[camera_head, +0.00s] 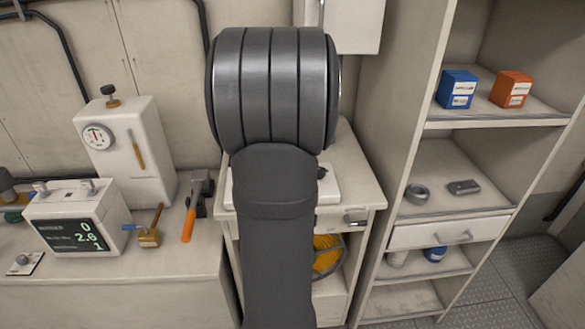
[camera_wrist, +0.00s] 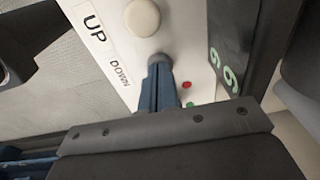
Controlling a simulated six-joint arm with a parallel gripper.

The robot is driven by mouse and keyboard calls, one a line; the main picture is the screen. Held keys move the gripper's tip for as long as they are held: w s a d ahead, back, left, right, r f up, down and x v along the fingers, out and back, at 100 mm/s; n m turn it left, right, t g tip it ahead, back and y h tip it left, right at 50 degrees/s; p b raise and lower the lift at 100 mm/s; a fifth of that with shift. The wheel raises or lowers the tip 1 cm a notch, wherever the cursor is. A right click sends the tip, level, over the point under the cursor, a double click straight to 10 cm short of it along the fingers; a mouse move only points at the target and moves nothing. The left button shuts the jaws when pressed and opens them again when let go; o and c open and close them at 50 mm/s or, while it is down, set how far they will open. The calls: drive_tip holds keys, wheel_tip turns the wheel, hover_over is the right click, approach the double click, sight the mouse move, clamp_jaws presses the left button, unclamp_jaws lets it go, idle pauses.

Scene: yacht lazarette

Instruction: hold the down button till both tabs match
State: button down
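In the wrist view a pale control panel (camera_wrist: 198,45) carries the printed words UP and DOWN. A round cream button (camera_wrist: 141,17) sits beside UP and is uncovered. My gripper (camera_wrist: 160,62) has its dark blue fingers together, with the tips at the button place beside DOWN. They hide the down button, so I cannot tell how far it is pressed. A dark display (camera_wrist: 229,60) shows two green digits that look alike, seen at a slant. A red dot and a green dot lie between the fingers and the display. In the head view my arm hides the gripper and most of the panel.
In the head view a counter at left holds a box with a numeric display (camera_head: 78,216), a gauge box (camera_head: 130,147) and an orange-handled hammer (camera_head: 194,208). At right stands a shelf unit (camera_head: 404,165) with blue and orange boxes.

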wheel_tip(320, 180, up, 14)
drive_tip(key=shift+s+a, duration=0.2)
drive_tip(key=shift+a, duration=0.2)
